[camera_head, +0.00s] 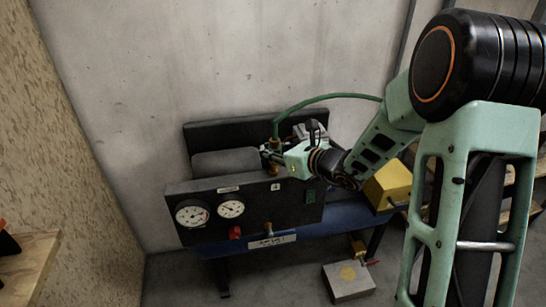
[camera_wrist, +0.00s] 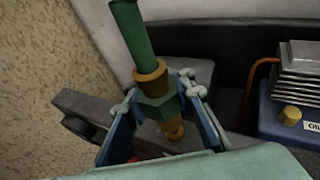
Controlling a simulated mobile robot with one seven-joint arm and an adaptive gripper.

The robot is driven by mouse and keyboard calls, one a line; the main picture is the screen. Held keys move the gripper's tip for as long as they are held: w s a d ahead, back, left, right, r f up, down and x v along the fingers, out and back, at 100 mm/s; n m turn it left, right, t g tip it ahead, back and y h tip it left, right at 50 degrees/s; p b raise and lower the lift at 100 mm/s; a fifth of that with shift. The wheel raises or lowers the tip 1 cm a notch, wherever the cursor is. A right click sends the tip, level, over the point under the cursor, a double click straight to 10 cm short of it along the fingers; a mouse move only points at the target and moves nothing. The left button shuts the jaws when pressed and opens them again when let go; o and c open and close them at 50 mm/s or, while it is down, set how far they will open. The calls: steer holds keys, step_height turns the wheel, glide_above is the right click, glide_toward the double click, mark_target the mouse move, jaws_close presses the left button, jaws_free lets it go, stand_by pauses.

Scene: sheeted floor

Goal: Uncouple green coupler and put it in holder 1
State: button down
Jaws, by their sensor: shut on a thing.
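The green coupler (camera_wrist: 158,106) is a green hex body with a brass collar above it, on the end of a green hose (camera_wrist: 134,35). In the head view the hose (camera_head: 325,97) arcs from the coupler toward the right, behind my arm. My gripper (camera_wrist: 157,92) is shut on the coupler, one blue finger on each side. In the head view my gripper (camera_head: 270,154) is above the dark machine's top. A brass part (camera_wrist: 174,130) shows under the coupler; I cannot tell whether the two are joined. I cannot make out which part is holder 1.
The dark front panel (camera_head: 250,213) carries two gauges (camera_head: 193,213), a red knob (camera_head: 235,232) and small labels. A blue tank (camera_head: 345,217) lies below it. A yellow block (camera_head: 388,185) is at right, and a grey box (camera_head: 349,281) is on the floor. The wall stands close behind.

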mark_target(273, 132)
steer(key=shift+r+p, duration=0.55)
steer(key=shift+r, duration=0.45)
step_height(273, 132, up, 4)
steer(key=shift+f+p, duration=0.1)
steer(key=shift+p, duration=1.15)
